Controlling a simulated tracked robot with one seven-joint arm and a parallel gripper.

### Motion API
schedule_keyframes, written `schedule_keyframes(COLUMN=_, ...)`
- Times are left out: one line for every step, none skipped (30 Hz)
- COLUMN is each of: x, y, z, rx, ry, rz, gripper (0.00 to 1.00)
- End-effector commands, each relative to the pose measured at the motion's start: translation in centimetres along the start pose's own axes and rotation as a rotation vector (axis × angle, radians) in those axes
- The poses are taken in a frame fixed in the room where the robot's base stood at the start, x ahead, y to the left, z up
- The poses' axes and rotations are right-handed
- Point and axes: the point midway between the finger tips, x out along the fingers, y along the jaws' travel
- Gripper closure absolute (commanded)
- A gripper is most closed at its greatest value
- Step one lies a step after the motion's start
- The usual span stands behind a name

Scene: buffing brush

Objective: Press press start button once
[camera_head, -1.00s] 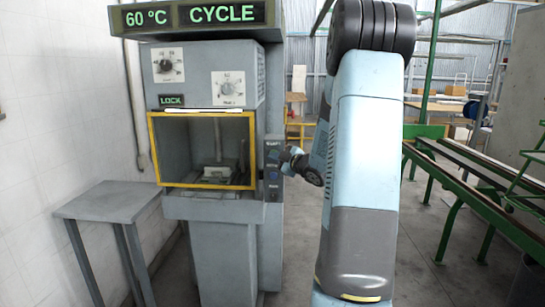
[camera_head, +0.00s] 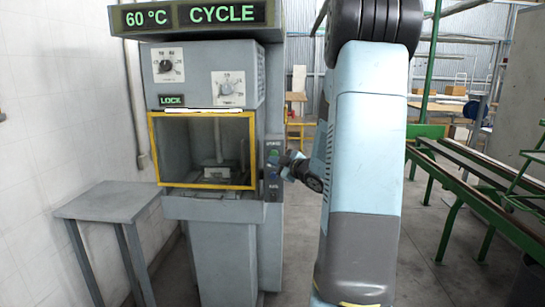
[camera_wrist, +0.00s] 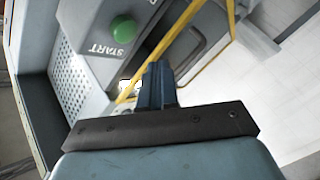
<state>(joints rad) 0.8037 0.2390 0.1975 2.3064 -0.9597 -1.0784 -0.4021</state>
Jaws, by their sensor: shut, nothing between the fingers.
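The press (camera_head: 205,75) stands left of centre in the head view, with a narrow control panel (camera_head: 273,190) on its right side. In the wrist view, the round green start button (camera_wrist: 123,28) sits on a grey panel with the word START beside it. It shows very small in the head view (camera_head: 274,153). My gripper (camera_wrist: 157,68) is shut and empty. Its tips are below and right of the button in the wrist view and appear apart from it. In the head view, my gripper (camera_head: 286,163) is close to the panel's right side; the exact gap cannot be told.
A yellow-framed guard (camera_head: 205,114) covers the press opening, with lit LOCK (camera_head: 171,100) and CYCLE (camera_head: 221,14) signs above. A grey side table (camera_head: 108,200) stands at the left. Green-legged rails (camera_head: 470,185) run along the right.

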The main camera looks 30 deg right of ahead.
Motion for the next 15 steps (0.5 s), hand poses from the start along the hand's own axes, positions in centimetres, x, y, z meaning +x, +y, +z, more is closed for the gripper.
schedule_keyframes(x=-0.32, y=-0.24, z=-0.25, rx=0.0, ry=0.0, rz=-0.001, gripper=1.0)
schedule_keyframes(x=-0.47, y=-0.35, z=-0.36, rx=0.0, ry=0.0, rz=-0.001, gripper=1.0)
schedule_keyframes(x=-0.64, y=-0.48, z=-0.48, rx=0.0, ry=0.0, rz=-0.001, gripper=1.0)
schedule_keyframes(x=-0.76, y=-0.57, z=-0.56, rx=0.0, ry=0.0, rz=-0.001, gripper=1.0)
schedule_keyframes(x=-0.85, y=-0.64, z=-0.62, rx=0.0, ry=-0.001, rz=-0.001, gripper=1.0)
schedule_keyframes(x=-0.96, y=-0.73, z=-0.69, rx=0.0, ry=-0.001, rz=-0.001, gripper=1.0)
schedule_keyframes(x=-1.02, y=-0.78, z=-0.72, rx=0.0, ry=-0.001, rz=-0.001, gripper=1.0)
schedule_keyframes(x=-1.05, y=-0.81, z=-0.75, rx=0.0, ry=-0.001, rz=-0.001, gripper=1.0)
schedule_keyframes(x=-1.08, y=-0.82, z=-0.77, rx=0.0, ry=0.0, rz=-0.001, gripper=1.0)
schedule_keyframes(x=-1.08, y=-0.83, z=-0.77, rx=0.0, ry=0.0, rz=-0.001, gripper=1.0)
schedule_keyframes(x=-1.08, y=-0.82, z=-0.77, rx=0.0, ry=0.0, rz=-0.001, gripper=1.0)
schedule_keyframes(x=-1.08, y=-0.81, z=-0.76, rx=0.0, ry=0.0, rz=-0.001, gripper=1.0)
schedule_keyframes(x=-1.07, y=-0.81, z=-0.76, rx=0.0, ry=0.0, rz=-0.001, gripper=1.0)
schedule_keyframes(x=-1.07, y=-0.81, z=-0.76, rx=0.0, ry=0.0, rz=-0.001, gripper=1.0)
schedule_keyframes(x=-1.07, y=-0.81, z=-0.76, rx=0.0, ry=0.0, rz=-0.001, gripper=1.0)
